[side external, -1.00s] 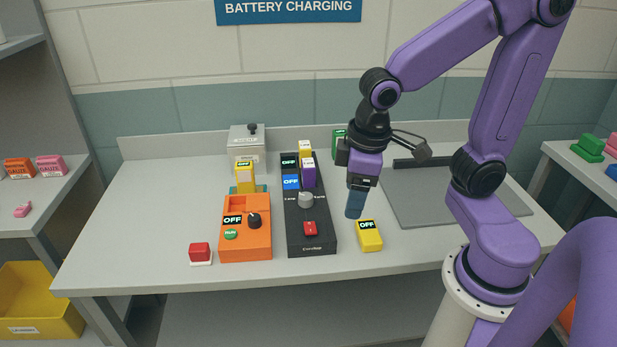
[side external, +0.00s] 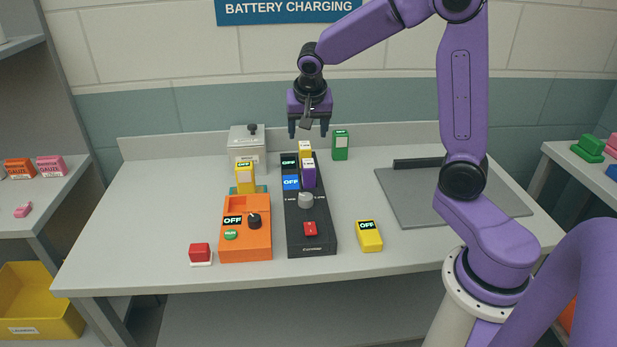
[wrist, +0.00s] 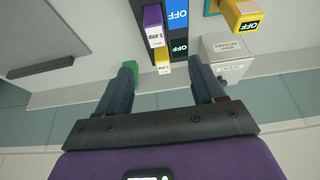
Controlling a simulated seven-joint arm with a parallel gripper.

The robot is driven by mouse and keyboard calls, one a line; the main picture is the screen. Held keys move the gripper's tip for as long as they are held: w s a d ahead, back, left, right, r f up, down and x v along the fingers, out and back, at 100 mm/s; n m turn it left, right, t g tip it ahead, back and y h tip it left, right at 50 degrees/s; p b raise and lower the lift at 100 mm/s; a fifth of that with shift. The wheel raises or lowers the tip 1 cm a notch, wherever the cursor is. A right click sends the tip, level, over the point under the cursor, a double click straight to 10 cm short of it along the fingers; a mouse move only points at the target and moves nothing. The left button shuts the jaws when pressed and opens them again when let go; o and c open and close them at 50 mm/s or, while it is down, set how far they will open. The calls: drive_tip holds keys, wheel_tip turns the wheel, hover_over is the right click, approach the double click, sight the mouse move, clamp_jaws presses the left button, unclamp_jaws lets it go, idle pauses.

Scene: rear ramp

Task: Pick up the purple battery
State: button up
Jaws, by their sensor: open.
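The purple battery (side external: 309,176) with a white top stands upright in the right column of the black charger (side external: 310,243), in front of a yellow battery (side external: 305,150). The purple battery also shows at the top of the wrist view (wrist: 152,24), with the yellow one (wrist: 164,66) nearer my fingers. My gripper (side external: 308,132) is open and empty, pointing down above the rear end of the charger, higher than and behind the purple battery. In the wrist view my two fingers (wrist: 161,66) are spread wide. The purple battery's lower part is hidden in the charger.
A green battery (side external: 340,146) stands right of the charger's rear. A grey box (side external: 247,146) is behind left. An orange charger (side external: 245,244) with a yellow battery (side external: 245,178) behind it is left. Another yellow battery (side external: 369,236) lies front right.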

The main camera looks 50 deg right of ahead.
sight(309, 164)
drive_tip(key=x, duration=1)
drive_tip(key=shift+d+f, duration=0.1)
drive_tip(key=shift+f, duration=0.3)
drive_tip(key=shift+s+d+x, duration=0.1)
drive_tip(key=shift+s+x, duration=0.05)
drive_tip(key=shift+x, duration=1.15)
drive_tip(key=shift+s+d+x, duration=0.1)
drive_tip(key=shift+d+x, duration=0.05)
drive_tip(key=shift+x, duration=1.15)
drive_tip(key=shift+c, duration=0.3)
clamp_jaws()
drive_tip(key=shift+r, duration=0.15)
